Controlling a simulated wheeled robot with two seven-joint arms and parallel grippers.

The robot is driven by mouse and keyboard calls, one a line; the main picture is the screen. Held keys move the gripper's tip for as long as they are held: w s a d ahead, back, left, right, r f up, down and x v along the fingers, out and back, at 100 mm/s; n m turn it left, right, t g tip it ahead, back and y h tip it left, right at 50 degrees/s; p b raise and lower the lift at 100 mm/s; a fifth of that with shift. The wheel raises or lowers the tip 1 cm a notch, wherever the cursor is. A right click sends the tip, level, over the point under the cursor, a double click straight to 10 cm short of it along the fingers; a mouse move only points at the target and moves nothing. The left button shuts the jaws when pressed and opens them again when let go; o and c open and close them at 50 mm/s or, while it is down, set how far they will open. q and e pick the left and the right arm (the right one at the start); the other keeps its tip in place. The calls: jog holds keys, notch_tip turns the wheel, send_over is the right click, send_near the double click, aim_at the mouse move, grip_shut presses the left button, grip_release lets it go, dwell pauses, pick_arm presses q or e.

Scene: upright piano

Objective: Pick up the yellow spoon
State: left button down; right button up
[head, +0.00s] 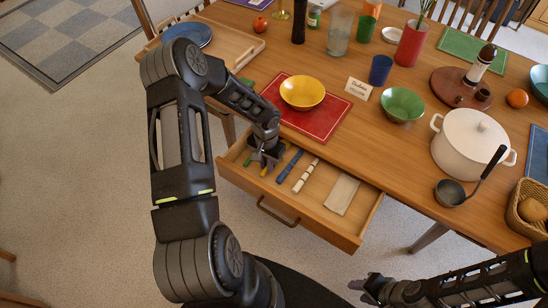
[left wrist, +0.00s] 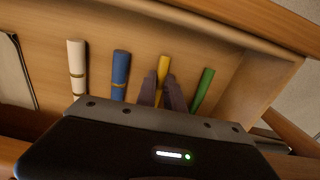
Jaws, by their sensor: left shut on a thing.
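The yellow spoon (left wrist: 163,67) shows as a yellow handle in the open drawer (head: 345,224), between blue and green handles. A small bit of the yellow spoon (head: 263,172) shows below my gripper in the head view; the rest is hidden. My left gripper (head: 265,160) reaches down into the drawer's left part. In the left wrist view its two fingers (left wrist: 162,92) are closed around the yellow handle. My right gripper (head: 364,287) is at the bottom of the head view, away from the table; its jaw opening is unclear.
The drawer also holds a blue handle (head: 290,166), a white handle (head: 306,175), a pale folded cloth (head: 341,194) and a green handle (left wrist: 202,91). Above it on the table are a red mat (head: 318,129) with a yellow bowl (head: 302,92), and a white pot (head: 468,143).

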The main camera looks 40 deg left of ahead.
pick_arm(q)
jog(key=shift+r, duration=0.65)
notch_tip(320, 180, up, 2)
jog(key=shift+r+b, duration=0.1)
jog(key=shift+b, duration=0.35)
jog(key=d+b, duration=0.2)
jog(key=d, duration=0.6)
jog(key=d+b, duration=0.3)
jog(key=d, duration=0.5)
jog(key=shift+w+d, duration=0.2)
jog(key=shift+d, duration=0.15)
jog(key=shift+d+b, duration=0.35)
jog(key=shift+d, duration=0.3)
